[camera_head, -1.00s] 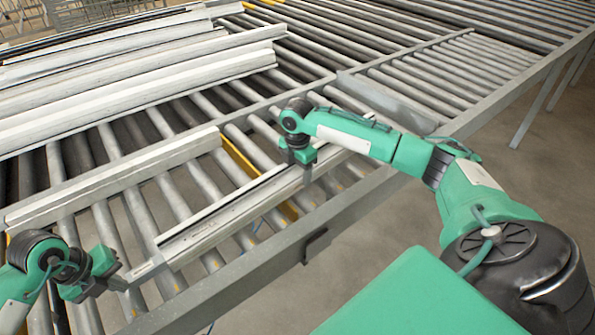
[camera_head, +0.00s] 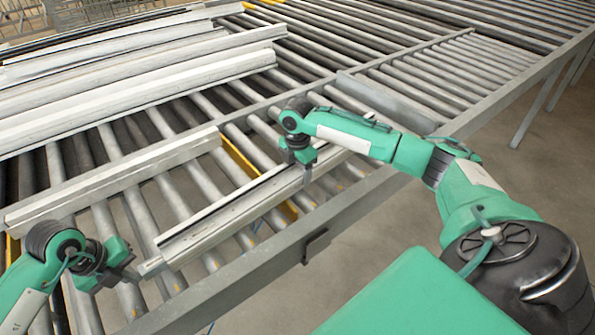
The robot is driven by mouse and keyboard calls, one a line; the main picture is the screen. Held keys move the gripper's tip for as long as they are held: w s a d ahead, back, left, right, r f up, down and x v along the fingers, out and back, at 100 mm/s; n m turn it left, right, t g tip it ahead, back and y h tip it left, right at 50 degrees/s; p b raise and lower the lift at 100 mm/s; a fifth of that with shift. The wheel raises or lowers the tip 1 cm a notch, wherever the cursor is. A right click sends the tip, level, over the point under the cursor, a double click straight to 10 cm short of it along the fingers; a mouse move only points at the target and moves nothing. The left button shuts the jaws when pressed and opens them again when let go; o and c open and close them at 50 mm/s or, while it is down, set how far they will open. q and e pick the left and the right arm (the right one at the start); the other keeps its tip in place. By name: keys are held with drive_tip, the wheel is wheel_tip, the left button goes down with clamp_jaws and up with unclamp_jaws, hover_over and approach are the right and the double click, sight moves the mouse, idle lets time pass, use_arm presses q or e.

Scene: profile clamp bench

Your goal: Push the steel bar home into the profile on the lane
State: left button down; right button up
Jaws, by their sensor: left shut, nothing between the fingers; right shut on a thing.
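The profile (camera_head: 222,218) is a long, pale grey channel with a dark slot along its top, lying slanted across the lane's rollers. The steel bar (camera_head: 151,267) shows as a short grey stub at the profile's near left end; the rest is hidden inside the profile. My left gripper (camera_head: 136,276) is shut and empty, at the outer end of the stub; it looks in contact with it. My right gripper (camera_head: 307,178) is shut on the profile, toward its far right part.
A pale rail (camera_head: 115,180) lies behind the profile, roughly parallel to it. Several long white profiles (camera_head: 130,85) are stacked at the back left. The lane's grey side frame (camera_head: 270,250) runs along the front. Bare rollers (camera_head: 460,60) lie to the right.

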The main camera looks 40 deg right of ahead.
sight(152, 267)
use_arm(q)
drive_tip(key=shift+w+d, duration=0.15)
drive_tip(key=shift+d, duration=1.5)
use_arm(e)
drive_tip(key=shift+r, duration=0.1)
use_arm(q)
drive_tip(key=shift+d, duration=0.15)
drive_tip(key=shift+d, duration=1.15)
drive_tip(key=shift+a, duration=0.8)
drive_tip(key=v, duration=1)
drive_tip(key=shift+d, duration=0.25)
use_arm(e)
drive_tip(key=o, duration=1.8)
